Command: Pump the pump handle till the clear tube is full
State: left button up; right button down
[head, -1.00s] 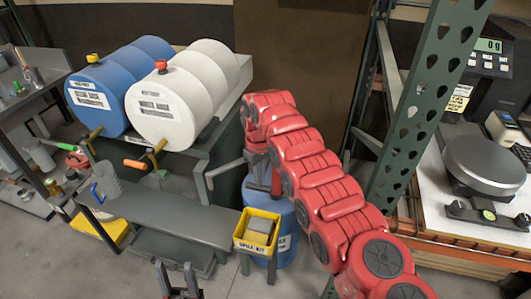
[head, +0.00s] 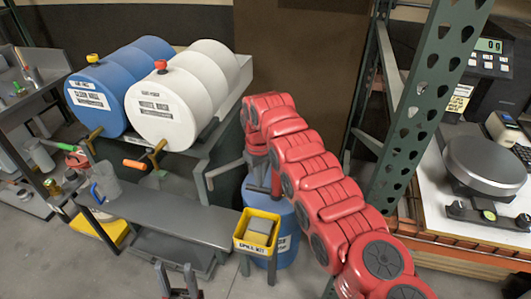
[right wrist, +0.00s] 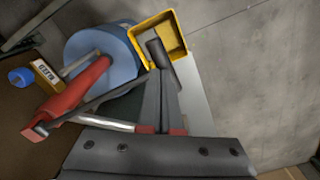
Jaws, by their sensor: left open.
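A blue drum (head: 284,249) stands on the floor left of the green upright, partly hidden by my red right arm. In the right wrist view the drum (right wrist: 88,45) shows from above, beside a red pump body (right wrist: 75,97) with a dark bar (right wrist: 62,117) along it. I cannot tell whether that bar is the pump handle. I cannot make out the clear tube for certain. My right gripper (right wrist: 160,72) is near the pump; its dark fingers look close together, but their hold is unclear. My left gripper (head: 179,277) is open and empty at the bottom of the head view.
A yellow bin (head: 257,231) stands in front of the drum; the right gripper's fingers overlap it in the wrist view. A grey bench (head: 160,212) is to the left, below blue (head: 100,97) and white (head: 166,112) barrels. A scale (head: 485,165) sits at the right.

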jog(key=shift+s+f+b, duration=0.1)
jog(key=shift+f+b, duration=0.55)
jog(key=shift+f, duration=0.95)
dwell(0.9)
notch_tip(320, 180, up, 7)
jog(key=shift+f+p, duration=0.15)
jog(key=shift+p, duration=0.7)
notch_tip(320, 180, up, 8)
jog(key=p, duration=0.5)
jog(key=shift+f, duration=0.1)
notch_tip(320, 180, up, 6)
jog(key=p, duration=0.5)
